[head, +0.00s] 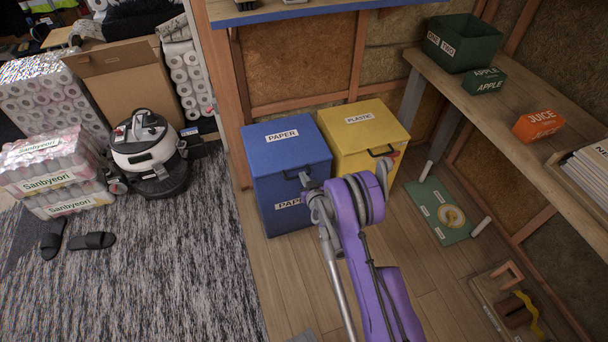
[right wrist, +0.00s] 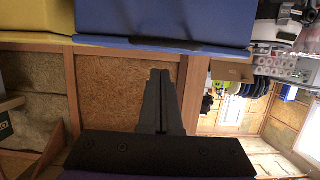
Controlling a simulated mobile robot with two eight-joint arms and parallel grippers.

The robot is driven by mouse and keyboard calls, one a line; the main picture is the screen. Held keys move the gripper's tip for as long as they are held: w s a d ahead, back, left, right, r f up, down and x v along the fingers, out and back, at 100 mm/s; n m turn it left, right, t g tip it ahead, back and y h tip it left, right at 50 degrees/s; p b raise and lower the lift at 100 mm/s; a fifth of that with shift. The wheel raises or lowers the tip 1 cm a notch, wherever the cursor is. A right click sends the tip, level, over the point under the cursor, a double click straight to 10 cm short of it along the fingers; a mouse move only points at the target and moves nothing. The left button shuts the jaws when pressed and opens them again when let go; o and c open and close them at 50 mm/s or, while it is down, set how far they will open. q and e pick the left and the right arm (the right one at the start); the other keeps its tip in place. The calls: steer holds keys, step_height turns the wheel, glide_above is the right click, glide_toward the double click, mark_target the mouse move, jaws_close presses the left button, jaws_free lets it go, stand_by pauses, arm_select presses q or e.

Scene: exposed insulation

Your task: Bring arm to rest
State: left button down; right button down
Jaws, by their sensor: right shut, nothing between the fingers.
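My right arm, purple, rises from the bottom middle of the head view, in front of the bins. Its grey right gripper (head: 306,182) appears near the front of the blue bin; whether it touches the bin cannot be told. In the right wrist view, the two dark fingers (right wrist: 160,78) are together with nothing between them. My left gripper is not in view.
A blue paper bin (head: 260,160) and a yellow plastic bin (head: 350,133) stand against the wall. A wooden bench (head: 480,110) at right carries a green box (head: 463,45) and an orange juice box (head: 538,126). A vacuum cleaner (head: 145,150) stands at left. The rug (head: 170,270) is mostly clear.

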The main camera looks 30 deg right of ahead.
steer(key=s+a+f+b, duration=0.1)
steer(key=s+f+b, duration=0.1)
steer(key=s+f, duration=0.2)
step_height(320, 180, down, 2)
steer(key=shift+s+f, duration=0.15)
